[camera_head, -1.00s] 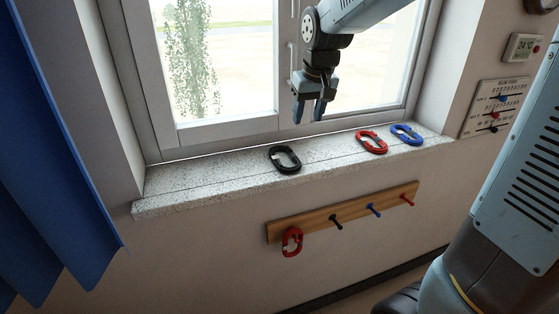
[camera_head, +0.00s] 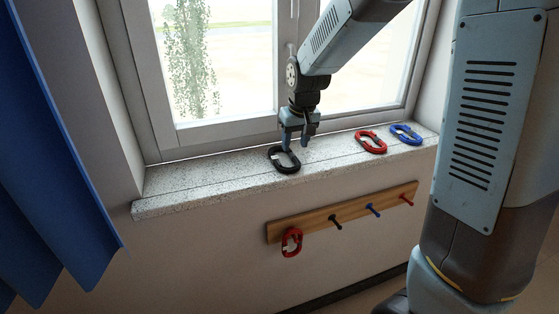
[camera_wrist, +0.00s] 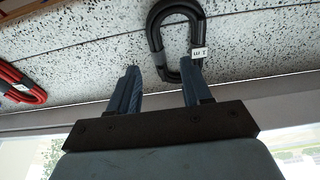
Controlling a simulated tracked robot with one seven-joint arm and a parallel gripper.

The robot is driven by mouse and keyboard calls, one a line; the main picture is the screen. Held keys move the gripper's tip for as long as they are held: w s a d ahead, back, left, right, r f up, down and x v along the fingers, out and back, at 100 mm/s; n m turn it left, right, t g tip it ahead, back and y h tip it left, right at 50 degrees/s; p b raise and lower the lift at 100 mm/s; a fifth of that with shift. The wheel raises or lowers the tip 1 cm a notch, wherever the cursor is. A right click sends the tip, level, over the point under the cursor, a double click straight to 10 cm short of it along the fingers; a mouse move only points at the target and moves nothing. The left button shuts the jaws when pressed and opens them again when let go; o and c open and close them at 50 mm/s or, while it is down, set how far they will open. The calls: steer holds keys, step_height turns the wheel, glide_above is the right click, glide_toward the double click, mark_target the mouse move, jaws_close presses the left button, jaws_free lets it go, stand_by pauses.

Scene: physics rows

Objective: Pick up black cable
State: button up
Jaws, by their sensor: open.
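The black cable (camera_head: 284,165) is a coiled oval loop lying flat on the speckled window sill. My gripper (camera_head: 295,147) is open just above its back right part, fingers pointing down. In the wrist view the cable (camera_wrist: 155,35) lies beyond the fingertips, with a small white label on its side. The open fingers (camera_wrist: 162,75) have the near end of the loop between them in the picture. I cannot tell whether they touch it.
A red cable (camera_head: 371,143) and a blue cable (camera_head: 406,134) lie farther right on the sill (camera_head: 200,180). Below, a wooden peg rail (camera_head: 355,213) carries another red cable (camera_head: 292,242) at its left end. The window stands behind, and a blue curtain (camera_head: 50,160) hangs at left.

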mark_target(293, 155)
steer(key=shift+x, duration=2.35)
jaws_close()
